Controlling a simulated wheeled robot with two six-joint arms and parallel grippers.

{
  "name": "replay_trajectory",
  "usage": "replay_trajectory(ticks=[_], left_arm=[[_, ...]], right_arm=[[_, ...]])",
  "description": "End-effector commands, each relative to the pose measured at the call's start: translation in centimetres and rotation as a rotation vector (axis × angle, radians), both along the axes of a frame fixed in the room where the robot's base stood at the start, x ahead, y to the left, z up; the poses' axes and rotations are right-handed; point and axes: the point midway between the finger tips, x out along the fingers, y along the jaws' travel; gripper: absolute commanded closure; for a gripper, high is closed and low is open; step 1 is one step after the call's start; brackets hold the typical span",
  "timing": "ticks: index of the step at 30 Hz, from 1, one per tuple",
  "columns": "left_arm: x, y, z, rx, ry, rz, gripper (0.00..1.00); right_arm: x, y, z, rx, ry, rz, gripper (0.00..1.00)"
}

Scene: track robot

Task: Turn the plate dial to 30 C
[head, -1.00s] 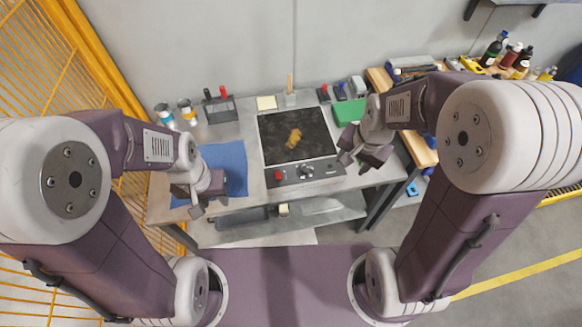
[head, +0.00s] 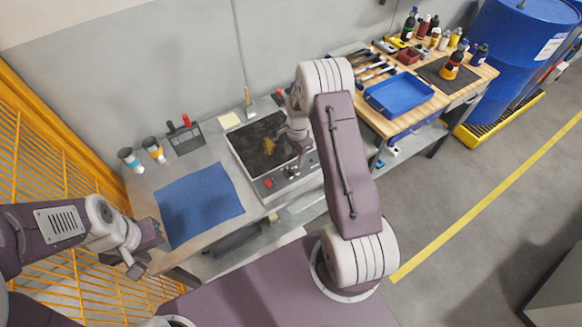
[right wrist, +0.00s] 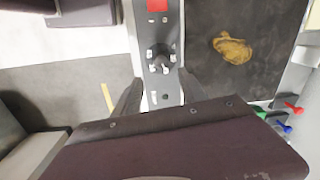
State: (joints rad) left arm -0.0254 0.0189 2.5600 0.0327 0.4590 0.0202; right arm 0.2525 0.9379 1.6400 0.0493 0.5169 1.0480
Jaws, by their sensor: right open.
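The plate (head: 245,143) is a dark square top with a yellow-brown smear or lump on it. Its grey control panel (head: 282,182) runs along the front edge, with a red button (head: 268,183) and a black dial (head: 291,172). In the right wrist view the dial (right wrist: 161,60) has pale marks around it; they are too small to read. My right gripper (right wrist: 158,93) is open, its fingers spread to either side of the panel line, with the dial just beyond the tips and nothing between them. My left gripper (head: 146,254) hangs near the bench's front left; its jaw gap is unclear.
A blue mat (head: 200,203) lies on the bench left of the plate. Behind are a tool holder (head: 185,137) and two small containers. A wooden bench (head: 440,88) with a blue tray (head: 398,93) and bottles stands to the right. A yellow fence (head: 50,150) borders the left.

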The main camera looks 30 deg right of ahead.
Motion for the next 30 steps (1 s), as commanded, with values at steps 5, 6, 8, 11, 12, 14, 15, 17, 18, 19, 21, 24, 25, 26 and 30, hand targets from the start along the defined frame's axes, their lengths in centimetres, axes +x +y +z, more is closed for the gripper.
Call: replay_trajectory(ticks=[5, 6, 8, 11, 12, 14, 15, 17, 18, 19, 21, 24, 25, 26, 30], left_arm=[[0.0, 0.0, 1.1, 0.000, 0.000, 0.000, 0.64], [0.0, 0.0, 1.3, 0.000, 0.000, 0.000, 0.64], [0.0, 0.0, 1.5, 0.000, 0.000, 0.001, 0.64], [0.0, 0.0, 1.7, 0.000, 0.000, 0.001, 0.64], [0.0, 0.0, 1.7, 0.000, 0.000, 0.000, 0.64], [0.0, 0.0, 1.8, 0.000, 0.000, 0.000, 0.64], [0.0, 0.0, 1.8, 0.000, 0.000, 0.000, 0.64], [0.0, 0.0, 1.7, 0.000, 0.000, 0.000, 0.64], [0.0, 0.0, 1.7, 0.000, 0.000, 0.000, 0.64], [0.0, 0.0, 1.7, 0.000, 0.000, 0.000, 0.64], [0.0, 0.0, 1.7, 0.000, 0.000, 0.000, 0.64], [0.0, 0.0, 1.7, 0.000, 0.000, 0.000, 0.64], [0.0, 0.0, 1.7, 0.000, 0.000, 0.000, 0.64], [0.0, 0.0, 1.7, 0.000, 0.000, 0.000, 0.64], [0.0, 0.0, 1.7, 0.000, 0.000, 0.000, 0.64]], right_arm=[[0.0, 0.2, -3.6, 0.001, 0.006, 0.003, 0.50], [0.1, 0.2, -4.4, 0.001, 0.004, 0.003, 0.50], [0.1, 0.3, -5.6, 0.001, 0.005, 0.003, 0.50], [0.3, 0.3, -7.0, 0.000, 0.002, 0.003, 0.50], [0.3, 0.3, -7.4, 0.000, 0.002, 0.004, 0.50], [0.3, 0.3, -7.7, 0.000, 0.002, 0.004, 0.50], [0.4, 0.3, -7.9, 0.001, 0.001, 0.004, 0.50], [0.4, 0.3, -8.0, 0.000, 0.000, 0.003, 0.50], [0.4, 0.3, -8.0, 0.000, 0.000, 0.004, 0.50], [0.4, 0.3, -8.0, 0.000, 0.000, 0.004, 0.50], [0.4, 0.3, -8.0, 0.000, 0.000, 0.004, 0.50], [0.4, 0.3, -8.0, 0.000, 0.000, 0.004, 0.72], [0.4, 0.3, -8.0, 0.000, 0.000, 0.004, 0.81], [0.4, 0.3, -8.0, 0.000, 0.000, 0.003, 0.89], [0.4, 0.3, -8.0, 0.000, 0.000, 0.004, 1.00]])
